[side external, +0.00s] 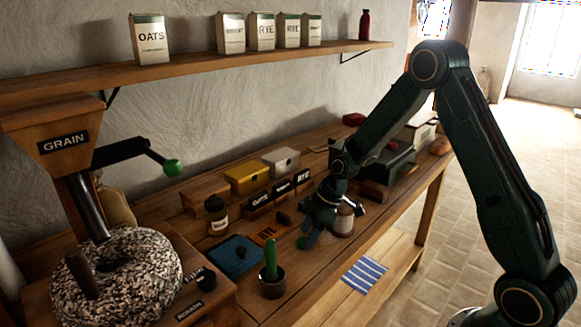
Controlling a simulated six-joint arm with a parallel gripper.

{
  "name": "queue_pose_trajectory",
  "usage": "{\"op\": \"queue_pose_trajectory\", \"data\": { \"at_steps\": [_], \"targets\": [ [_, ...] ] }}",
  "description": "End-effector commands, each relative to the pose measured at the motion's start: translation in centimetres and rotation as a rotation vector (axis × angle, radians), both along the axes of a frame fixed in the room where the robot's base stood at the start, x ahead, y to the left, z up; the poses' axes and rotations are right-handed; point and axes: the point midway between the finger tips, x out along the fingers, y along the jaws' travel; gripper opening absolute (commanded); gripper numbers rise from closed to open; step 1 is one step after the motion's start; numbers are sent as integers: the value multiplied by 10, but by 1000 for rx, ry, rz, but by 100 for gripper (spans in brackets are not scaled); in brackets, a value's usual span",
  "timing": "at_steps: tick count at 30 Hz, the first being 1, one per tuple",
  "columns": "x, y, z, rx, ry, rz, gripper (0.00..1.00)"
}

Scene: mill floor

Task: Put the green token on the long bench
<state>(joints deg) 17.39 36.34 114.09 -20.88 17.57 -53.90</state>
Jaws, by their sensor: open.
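A small green round piece (302,242), which looks like the green token, lies on the long wooden bench (330,258), just left of my gripper's lower finger. My gripper (318,226) is open and low over the bench, beside a small jar with a pale label (344,221). I cannot tell whether a finger touches the green piece or the jar. Part of the bench under my gripper is hidden by it.
Boxes (247,177) line the back. A striped cloth (365,273) lies on a lower board. A stone mill (150,265) fills the left.

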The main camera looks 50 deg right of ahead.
Motion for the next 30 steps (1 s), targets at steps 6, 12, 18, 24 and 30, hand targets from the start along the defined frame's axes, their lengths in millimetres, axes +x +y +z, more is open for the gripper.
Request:
{"op": "queue_pose_trajectory", "data": {
  "at_steps": [6, 12, 18, 24, 30],
  "targets": [
    [-7, -8, 26, -1, -3, -1, 54],
    [-15, -17, 54, -2, -3, -2, 54],
    [-23, -24, 80, 0, -3, -2, 54],
    [-28, -28, 95, -1, -1, 0, 54],
    [-29, -30, 100, -1, -1, 0, 54]
  ]
}}
